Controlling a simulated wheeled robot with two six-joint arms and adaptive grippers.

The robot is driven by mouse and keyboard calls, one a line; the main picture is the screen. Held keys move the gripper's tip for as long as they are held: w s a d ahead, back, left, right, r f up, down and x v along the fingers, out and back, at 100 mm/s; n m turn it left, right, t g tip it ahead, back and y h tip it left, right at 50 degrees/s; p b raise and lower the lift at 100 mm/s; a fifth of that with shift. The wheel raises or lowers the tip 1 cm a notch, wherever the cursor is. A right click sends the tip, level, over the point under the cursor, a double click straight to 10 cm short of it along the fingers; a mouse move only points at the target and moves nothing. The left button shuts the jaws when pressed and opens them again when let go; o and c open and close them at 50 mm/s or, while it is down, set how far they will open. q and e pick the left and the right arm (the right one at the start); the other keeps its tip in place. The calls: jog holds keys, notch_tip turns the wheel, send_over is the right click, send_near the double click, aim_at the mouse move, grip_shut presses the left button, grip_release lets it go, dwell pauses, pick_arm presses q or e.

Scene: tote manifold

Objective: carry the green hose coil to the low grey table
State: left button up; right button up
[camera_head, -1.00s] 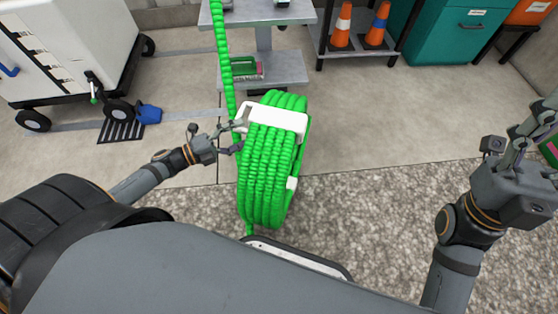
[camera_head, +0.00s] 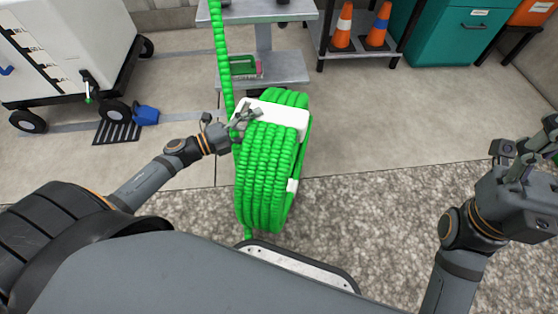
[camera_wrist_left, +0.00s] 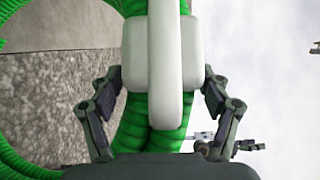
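The green hose coil (camera_head: 265,175) stands upright in front of me in the head view, with a white handle piece (camera_head: 285,115) across its top. A green strand (camera_head: 222,55) runs up from it past the grey table (camera_head: 290,15). My left gripper (camera_head: 250,116) is at the left part of the white piece. In the left wrist view its open fingers (camera_wrist_left: 163,88) straddle the white handle bar (camera_wrist_left: 165,60), with gaps on both sides of the bar. My right gripper (camera_head: 536,146) is open and empty at the right edge. The coil's underside is partly hidden.
The grey table has a lower shelf (camera_head: 290,70) holding a green item (camera_head: 243,67). A white wheeled cabinet (camera_head: 75,45) stands at left. A dark rack with orange cones (camera_head: 377,25) and a teal cabinet (camera_head: 455,35) are at back right. Floor right of the coil is clear.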

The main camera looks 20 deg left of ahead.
pick_arm(q)
grip_shut()
jog(key=shift+r, duration=0.1)
jog(key=shift+r, duration=0.1)
